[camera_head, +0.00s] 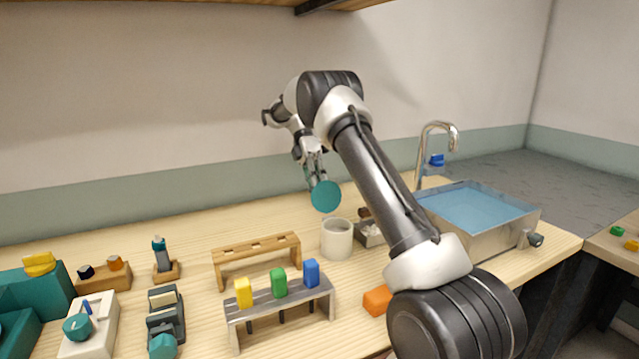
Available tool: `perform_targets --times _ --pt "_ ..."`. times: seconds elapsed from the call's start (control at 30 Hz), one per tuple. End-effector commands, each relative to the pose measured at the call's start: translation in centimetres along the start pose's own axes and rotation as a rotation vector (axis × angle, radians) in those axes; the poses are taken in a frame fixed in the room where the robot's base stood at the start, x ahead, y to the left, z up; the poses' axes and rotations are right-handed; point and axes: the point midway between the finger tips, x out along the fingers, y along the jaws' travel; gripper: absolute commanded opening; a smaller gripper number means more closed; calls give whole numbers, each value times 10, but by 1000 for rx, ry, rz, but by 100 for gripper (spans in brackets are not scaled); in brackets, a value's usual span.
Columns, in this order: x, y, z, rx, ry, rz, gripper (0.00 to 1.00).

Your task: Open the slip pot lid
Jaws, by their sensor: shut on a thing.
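The slip pot appears to be the cream cylindrical pot (337,240) on the wooden bench, right of the racks. Its top is uncovered and its inside looks pale. My gripper (315,174) is above and slightly left of the pot, pointing down. It is shut on a round teal disc, apparently the pot's lid (326,197). The lid is tilted, with its flat face toward the camera, and is held clear of the pot. The exact grip on the lid is too small to see.
A wooden rack (257,250) and a grey rack (282,299) with yellow, green and blue-topped rods stand left of the pot. A small tray (371,235) sits close on its right. An orange block (377,301) lies in front. A water-filled sink (478,207) is right.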

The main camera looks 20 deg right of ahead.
Motion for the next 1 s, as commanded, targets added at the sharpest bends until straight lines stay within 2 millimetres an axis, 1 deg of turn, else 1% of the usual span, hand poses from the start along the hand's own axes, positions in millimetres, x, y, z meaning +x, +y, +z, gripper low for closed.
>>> perform_targets --times 0.03,0.07,0.57,0.6,0.67,0.7,1.0 --pt "0 8 -3 -3 1 10 0" --pt "0 9 -3 -3 1 5 0" --pt "0 10 -4 -5 1 -15 0" --pt "0 10 -4 -5 1 -15 19" --pt "1 10 -4 -5 1 -17 30" --pt "1 10 -4 -5 1 -17 33" --pt "0 8 -4 -5 1 -17 33"
